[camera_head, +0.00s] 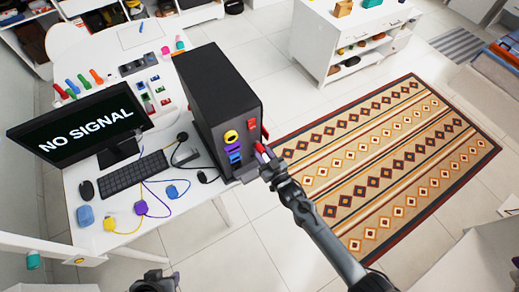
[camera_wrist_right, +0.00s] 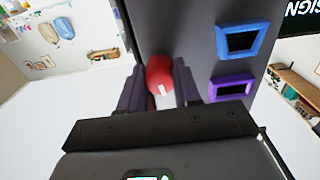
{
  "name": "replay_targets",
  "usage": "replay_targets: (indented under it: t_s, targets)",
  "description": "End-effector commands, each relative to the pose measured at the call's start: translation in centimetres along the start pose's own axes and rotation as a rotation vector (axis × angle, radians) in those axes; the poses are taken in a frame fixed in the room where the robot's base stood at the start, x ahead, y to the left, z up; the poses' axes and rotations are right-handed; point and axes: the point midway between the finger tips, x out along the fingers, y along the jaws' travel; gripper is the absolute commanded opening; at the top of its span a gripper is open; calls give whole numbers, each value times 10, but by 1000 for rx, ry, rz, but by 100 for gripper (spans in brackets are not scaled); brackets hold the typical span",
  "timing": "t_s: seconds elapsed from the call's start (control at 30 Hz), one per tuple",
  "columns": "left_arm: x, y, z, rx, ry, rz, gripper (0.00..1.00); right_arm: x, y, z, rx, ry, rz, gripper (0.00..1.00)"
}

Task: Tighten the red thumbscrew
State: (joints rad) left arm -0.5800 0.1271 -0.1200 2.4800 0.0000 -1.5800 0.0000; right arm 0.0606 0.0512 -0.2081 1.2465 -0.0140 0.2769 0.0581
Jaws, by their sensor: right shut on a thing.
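The black computer tower (camera_head: 212,85) stands upright at the right edge of the white desk. The red thumbscrew (camera_head: 260,148) is low on the tower's right side, partly hidden by my right gripper (camera_head: 266,165). In the right wrist view, the red thumbscrew (camera_wrist_right: 159,70) has a white mark and sits between the two fingers of the right gripper (camera_wrist_right: 160,85), which is shut on it. My left gripper (camera_head: 155,282) appears only as a dark part cut off at the bottom edge, and its fingers cannot be made out.
Cables with coloured plugs (camera_head: 141,207), a keyboard (camera_head: 133,172) and a monitor (camera_head: 85,125) are left of the tower. Open floor with a patterned rug (camera_head: 390,165) lies to the right.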

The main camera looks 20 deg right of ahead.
Motion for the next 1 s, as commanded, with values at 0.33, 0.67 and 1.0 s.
replay_targets:
  t_s: [0.33, 0.67, 1.0]
  targets:
    - [-3, 3, -2, -11, 2, 9, 43, 0, 0, 0, 361, 0, 3, 0]
    - [-14, 2, -5, -11, 2, 9, 43, 1, 0, -2, 1057, 2, 3, 0]
    - [-20, -1, -7, -1, 0, 1, 43, 1, 0, 0, 1493, 0, 0, 0]
